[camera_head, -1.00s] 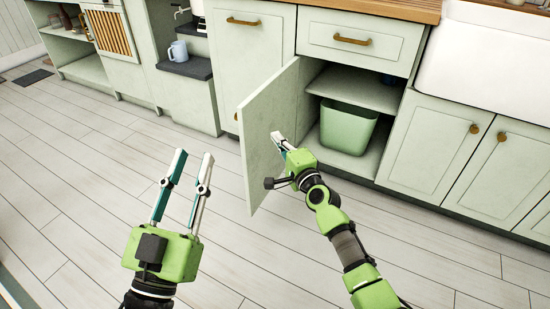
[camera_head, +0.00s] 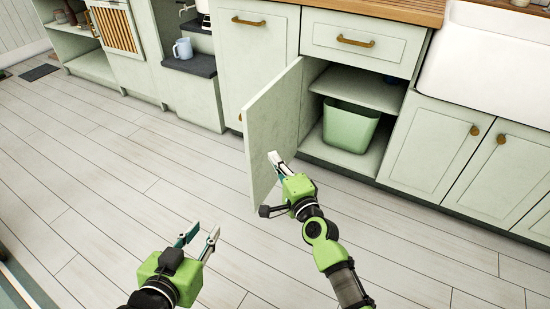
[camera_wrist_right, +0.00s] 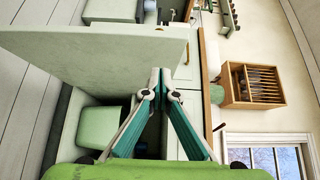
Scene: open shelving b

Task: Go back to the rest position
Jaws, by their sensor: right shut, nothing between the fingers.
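My left gripper (camera_head: 200,238) is low in the head view, over bare floor. Its two fingers stand apart with nothing between them. The door stands swung out from the open cabinet, and in the right wrist view the door panel (camera_wrist_right: 95,55) fills the upper left.
A green bin (camera_head: 350,126) stands inside the open cabinet, below a shelf (camera_head: 365,88). Closed cabinet doors (camera_head: 435,150) and a white sink (camera_head: 490,65) are to the right. A blue mug (camera_head: 183,48) sits on a dark shelf at the left. The floor (camera_head: 110,150) in front is clear.

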